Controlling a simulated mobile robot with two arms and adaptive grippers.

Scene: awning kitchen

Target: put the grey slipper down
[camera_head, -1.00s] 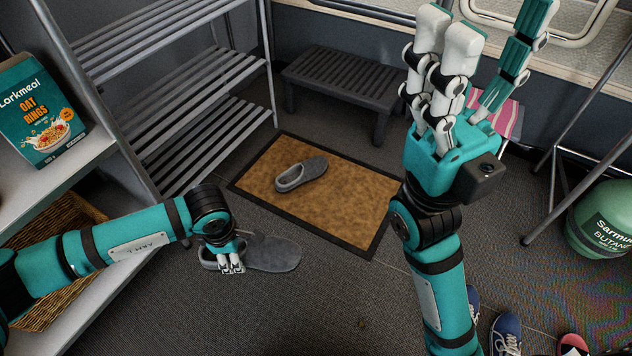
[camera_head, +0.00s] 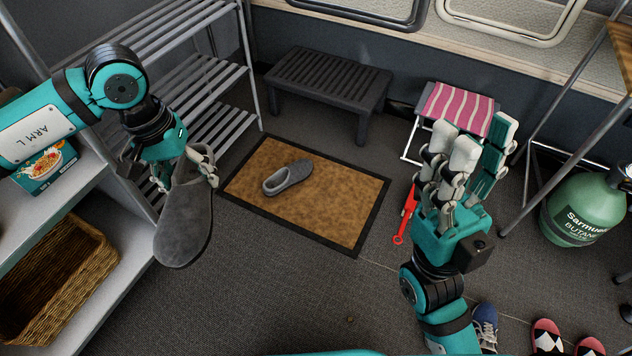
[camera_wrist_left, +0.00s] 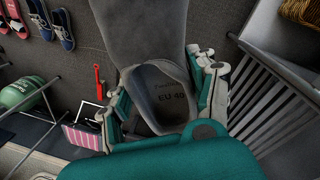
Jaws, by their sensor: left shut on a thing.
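A grey slipper (camera_head: 184,222) hangs toe down in my left gripper (camera_head: 188,172), in front of the slatted rack. In the left wrist view the slipper (camera_wrist_left: 150,35) lies between the fingers of my left gripper (camera_wrist_left: 163,95), with "EU 40" lettering inside its opening. A second grey slipper (camera_head: 288,177) lies upright on the brown doormat (camera_head: 325,215), apart from the held one. My right gripper (camera_head: 467,175) is raised with its fingers pointing up, right of the doormat; nothing shows in it, and its finger spacing is partly hidden.
A slatted metal rack (camera_head: 215,125) and a wicker basket (camera_head: 62,275) are at left. A dark step stool (camera_head: 330,78) stands behind the doormat. A pink striped folding stool (camera_head: 457,108), red wrench (camera_head: 405,215), green butane bottle (camera_head: 585,212) and several shoes (camera_head: 547,337) are at right. The front floor is clear.

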